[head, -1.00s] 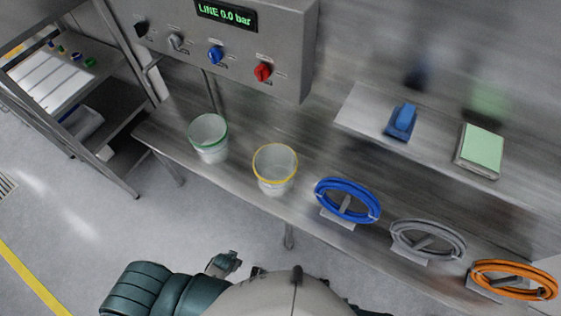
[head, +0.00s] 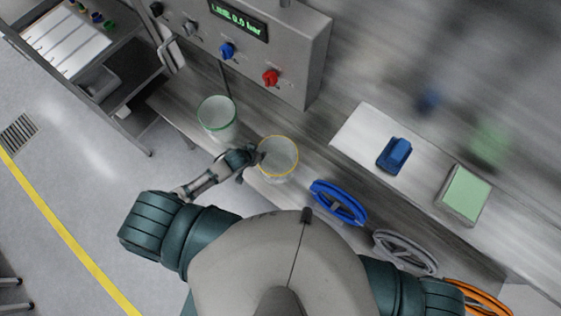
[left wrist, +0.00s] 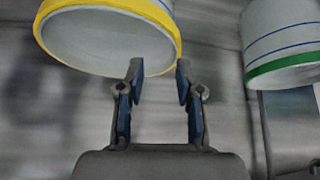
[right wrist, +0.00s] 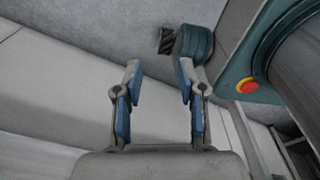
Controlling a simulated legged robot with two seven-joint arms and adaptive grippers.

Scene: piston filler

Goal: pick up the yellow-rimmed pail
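The yellow-rimmed pail (head: 279,158) is a whitish tub standing on the steel bench, with its opening facing my head camera. My left gripper (head: 255,160) is at the left side of its rim. In the left wrist view the yellow rim (left wrist: 168,30) runs across the gap between the fingertips of my open left gripper (left wrist: 159,68). One fingertip overlaps the pail's mouth and the other is just outside the rim; contact cannot be told. My right gripper (right wrist: 159,70) is open and empty in the right wrist view.
A green-rimmed pail (head: 217,118) stands close to the left. A blue ring (head: 338,203), a grey ring (head: 405,252) and an orange ring (head: 478,298) line the bench to the right. A control box (head: 250,50) is behind. A shelf holds a blue item (head: 395,155) and a green-topped block (head: 464,194).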

